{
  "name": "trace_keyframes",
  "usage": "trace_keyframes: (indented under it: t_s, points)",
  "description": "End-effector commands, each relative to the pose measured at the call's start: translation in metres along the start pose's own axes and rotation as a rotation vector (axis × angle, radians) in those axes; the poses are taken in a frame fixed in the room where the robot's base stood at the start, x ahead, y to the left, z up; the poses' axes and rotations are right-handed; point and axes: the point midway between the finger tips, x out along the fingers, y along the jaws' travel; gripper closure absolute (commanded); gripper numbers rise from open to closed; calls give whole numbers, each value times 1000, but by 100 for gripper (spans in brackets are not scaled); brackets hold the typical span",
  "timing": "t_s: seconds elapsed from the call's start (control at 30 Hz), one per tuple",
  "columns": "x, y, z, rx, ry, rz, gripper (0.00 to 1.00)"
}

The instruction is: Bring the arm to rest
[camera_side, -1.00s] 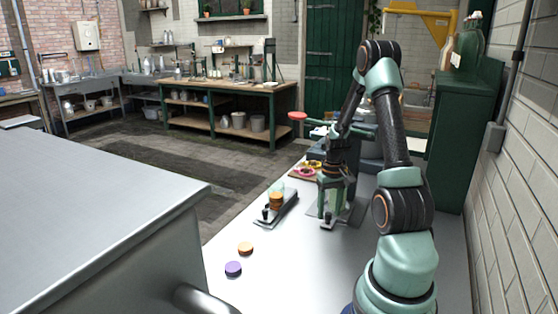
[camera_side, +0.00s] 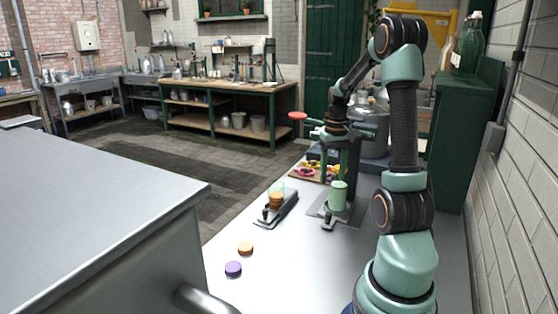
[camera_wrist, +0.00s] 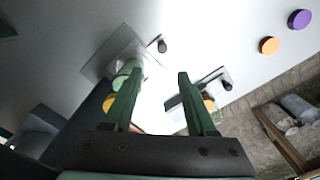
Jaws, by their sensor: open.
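My gripper (camera_wrist: 158,72) is open in the wrist view, with bare bright counter showing between its two green fingers. A pale green cylinder (camera_side: 338,195) stands upright on the press's base plate, clear of my arm in the side view. In front and to the left, a small lever stand (camera_side: 286,210) holds an orange piece (camera_side: 276,200) under a clear, greenish part.
An orange puck (camera_side: 245,248) and a purple puck (camera_side: 233,268) lie on the counter's front left. A tray with pink and yellow pieces (camera_side: 317,170) and a large metal pot (camera_side: 371,133) are behind the press. A green cabinet (camera_side: 463,140) stands at right. The front counter is mostly clear.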

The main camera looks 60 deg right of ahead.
Motion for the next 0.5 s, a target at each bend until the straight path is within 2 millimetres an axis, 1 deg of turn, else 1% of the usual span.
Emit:
trace_keyframes:
  t_s: [0.23,0.33,0.37,0.43,0.47,0.5]
  points:
    - [0,0,0,-1,0,0,43]
    - [-3,-8,0,-17,9,2,43]
    - [-6,-13,0,-27,16,3,43]
    - [-14,-31,2,-64,39,5,43]
    - [-19,-41,3,-86,52,6,43]
    - [-26,-57,6,-121,73,7,43]
